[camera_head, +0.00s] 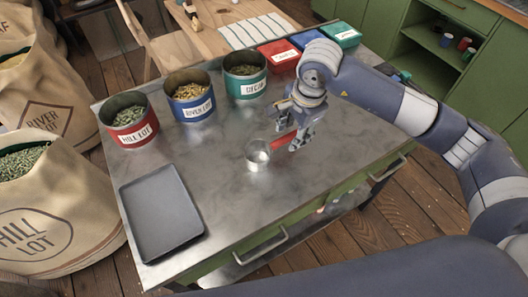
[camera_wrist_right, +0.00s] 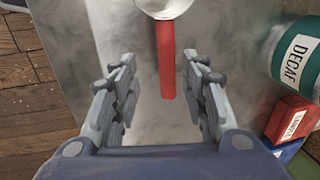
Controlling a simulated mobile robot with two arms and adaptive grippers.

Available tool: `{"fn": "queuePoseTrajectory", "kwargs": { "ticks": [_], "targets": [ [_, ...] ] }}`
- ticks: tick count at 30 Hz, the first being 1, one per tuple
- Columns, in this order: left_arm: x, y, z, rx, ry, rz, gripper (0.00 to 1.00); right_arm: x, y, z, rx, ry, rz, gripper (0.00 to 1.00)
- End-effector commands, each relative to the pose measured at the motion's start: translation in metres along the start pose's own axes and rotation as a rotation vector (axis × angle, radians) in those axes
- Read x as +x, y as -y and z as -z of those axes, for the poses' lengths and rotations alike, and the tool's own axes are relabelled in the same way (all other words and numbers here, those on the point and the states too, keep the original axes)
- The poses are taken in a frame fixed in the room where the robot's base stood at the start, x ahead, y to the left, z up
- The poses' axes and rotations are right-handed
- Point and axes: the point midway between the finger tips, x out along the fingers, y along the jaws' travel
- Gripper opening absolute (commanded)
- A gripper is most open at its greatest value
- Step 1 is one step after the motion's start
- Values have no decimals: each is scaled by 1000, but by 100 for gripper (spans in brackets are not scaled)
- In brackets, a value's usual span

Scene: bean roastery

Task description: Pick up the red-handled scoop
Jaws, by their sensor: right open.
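The scoop has a round metal cup (camera_head: 258,156) and a red handle (camera_head: 283,140), and it lies on the steel-topped table (camera_head: 215,215). My right gripper (camera_head: 297,142) is open above the handle's end. In the right wrist view the red handle (camera_wrist_right: 165,62) points into the space between the open fingers (camera_wrist_right: 160,95), apart from both of them. The scoop's cup (camera_wrist_right: 165,8) is partly cut off at the top of that view. My left gripper is not in the head view.
Three labelled tins stand at the table's back: red (camera_head: 130,120), blue (camera_head: 190,97) and green (camera_head: 245,77). A dark tray (camera_head: 160,212) lies at the left. Red (camera_head: 279,53), blue (camera_head: 305,39) and green (camera_head: 341,34) boxes stand at the back right. The table around the scoop is clear.

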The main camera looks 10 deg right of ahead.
Motion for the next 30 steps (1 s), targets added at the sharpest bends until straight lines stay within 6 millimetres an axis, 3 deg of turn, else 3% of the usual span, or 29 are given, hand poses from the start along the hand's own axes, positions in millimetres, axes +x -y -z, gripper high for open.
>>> {"fn": "queuePoseTrajectory", "kwargs": {
  "ticks": [4,12,20,26,30],
  "targets": [
    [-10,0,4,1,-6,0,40,12,3,-1,2,3,-4,41],
    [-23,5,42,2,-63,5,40,49,7,-1,1,2,-2,41],
    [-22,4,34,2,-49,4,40,53,8,-1,0,2,1,41],
    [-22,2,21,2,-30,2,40,53,7,-1,0,2,0,0],
    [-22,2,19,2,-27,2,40,52,8,-1,0,2,1,0]
  ]
}}
